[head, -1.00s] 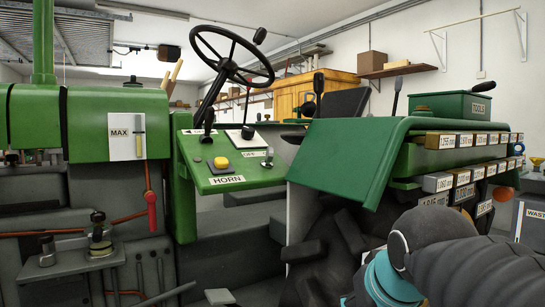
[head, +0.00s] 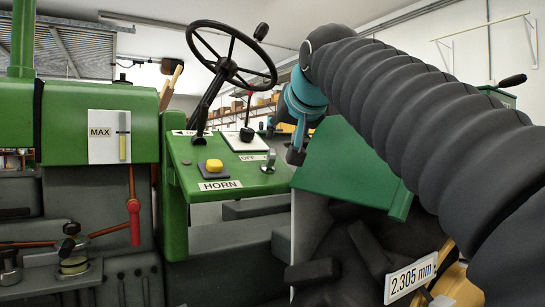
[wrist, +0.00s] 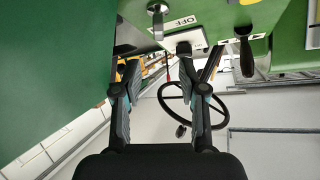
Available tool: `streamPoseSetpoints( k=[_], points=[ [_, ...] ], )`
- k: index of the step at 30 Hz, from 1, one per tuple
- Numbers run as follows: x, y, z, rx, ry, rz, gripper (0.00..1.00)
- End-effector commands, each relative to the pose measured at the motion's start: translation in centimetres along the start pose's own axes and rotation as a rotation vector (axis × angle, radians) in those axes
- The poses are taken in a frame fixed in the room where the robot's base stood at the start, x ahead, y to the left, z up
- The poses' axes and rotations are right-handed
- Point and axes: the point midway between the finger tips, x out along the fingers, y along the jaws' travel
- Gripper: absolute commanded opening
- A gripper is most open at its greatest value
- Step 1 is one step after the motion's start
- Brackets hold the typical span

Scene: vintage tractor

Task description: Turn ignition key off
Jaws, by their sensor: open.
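The ignition key (head: 269,161) is a small metal key standing on the sloping green dash panel (head: 225,183), at the right of the OFF label (head: 247,158). In the wrist view the key (wrist: 157,18) is at the top, left of centre, with the OFF label (wrist: 181,22) beside it. My gripper (wrist: 160,68) is open and empty, its two fingers spread apart and short of the key in that picture. In the head view my gripper (head: 297,146) is just right of the key and the panel, seen partly from the side; its fingertips are not clear.
A yellow HORN button (head: 214,166) sits left of the key. A black lever (head: 247,127) rises behind it near the steering wheel (head: 231,55). The green fender (head: 345,165) lies below my wrist. My arm hides much of the right side.

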Motion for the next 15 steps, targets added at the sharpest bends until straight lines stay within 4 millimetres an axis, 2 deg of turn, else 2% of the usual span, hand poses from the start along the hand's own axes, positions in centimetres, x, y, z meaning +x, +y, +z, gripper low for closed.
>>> streamPoseSetpoints(
  k=[15],
  points=[
    [9.3, 0.0, 0.1, -0.001, -0.003, 0.001, 0.42]
  ],
)
